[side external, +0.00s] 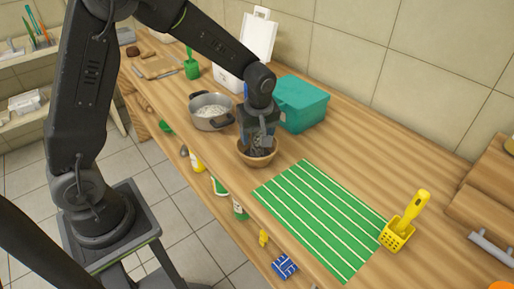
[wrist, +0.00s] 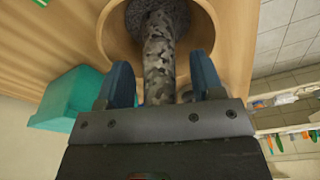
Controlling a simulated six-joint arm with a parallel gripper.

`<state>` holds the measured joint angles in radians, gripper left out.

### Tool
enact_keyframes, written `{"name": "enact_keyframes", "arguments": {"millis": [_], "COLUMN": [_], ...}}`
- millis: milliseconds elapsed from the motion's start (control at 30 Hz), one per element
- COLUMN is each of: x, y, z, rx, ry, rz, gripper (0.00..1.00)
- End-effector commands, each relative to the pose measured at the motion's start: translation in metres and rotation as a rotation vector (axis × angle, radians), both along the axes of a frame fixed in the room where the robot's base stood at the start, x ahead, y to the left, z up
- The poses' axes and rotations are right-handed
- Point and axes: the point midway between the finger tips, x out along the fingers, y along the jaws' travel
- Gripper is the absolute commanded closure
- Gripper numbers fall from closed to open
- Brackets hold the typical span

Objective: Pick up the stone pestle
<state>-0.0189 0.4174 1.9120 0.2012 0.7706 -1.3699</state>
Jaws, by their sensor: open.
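The stone pestle (wrist: 160,62) is speckled grey and stands in a brown bowl (side external: 258,158) on the wooden counter. In the wrist view its thick round head lies inside the bowl (wrist: 108,38) and its handle runs back between my two fingers. My gripper (wrist: 163,78) is open, with one blue finger on each side of the handle and a visible gap on both sides. In the side view my gripper (side external: 258,138) is directly above the bowl and hides most of the pestle.
A grey pot (side external: 210,112) stands just left of the bowl, and a teal box (side external: 302,104) stands close behind it. A green striped mat (side external: 318,218) lies flat to the right, with a yellow holder (side external: 397,236) beyond it. The counter's front edge is near the bowl.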

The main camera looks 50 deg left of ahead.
Motion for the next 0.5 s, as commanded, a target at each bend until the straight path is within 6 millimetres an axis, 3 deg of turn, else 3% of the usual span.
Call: {"name": "enact_keyframes", "arguments": {"millis": [100, 500], "x": [0.0, 0.0001], "y": [0.0, -0.0001], "z": [0.0002, 0.0006], "rx": [0.0, 0.0], "ry": [0.0, 0.0], "rz": [0.0, 0.0], "gripper": [0.41, 0.79]}}
